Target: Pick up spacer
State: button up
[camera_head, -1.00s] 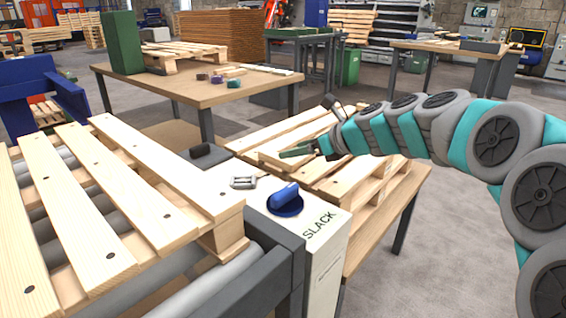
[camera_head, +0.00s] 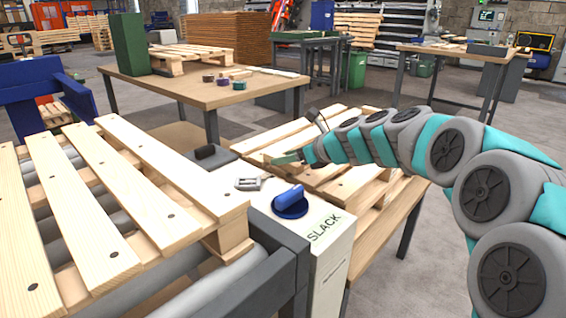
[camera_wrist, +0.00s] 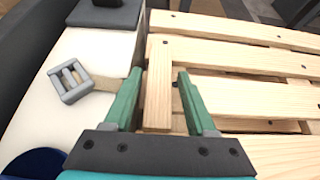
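The spacer looks to be a short pale wooden block (camera_wrist: 158,95) lying across the slats of a pallet (camera_wrist: 240,88) in the wrist view. My gripper (camera_wrist: 160,76) is open, with one green finger on each side of the block. Narrow gaps show between the block and the fingers, so it is not clamped. The block's near end is close to the dark gripper body. In the head view my gripper (camera_head: 289,158) is low over the pallet's left part, and I cannot make out the block clearly there.
Left of the pallet is a white cabinet (camera_head: 325,250) marked SLACK, with a blue knob (camera_head: 290,205), a grey metal buckle (camera_head: 248,184) and a dark pad. Another pallet (camera_head: 120,190) rests on rollers at left. A wooden table (camera_head: 185,92) stands behind.

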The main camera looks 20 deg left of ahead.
grip_shut()
dwell(0.5)
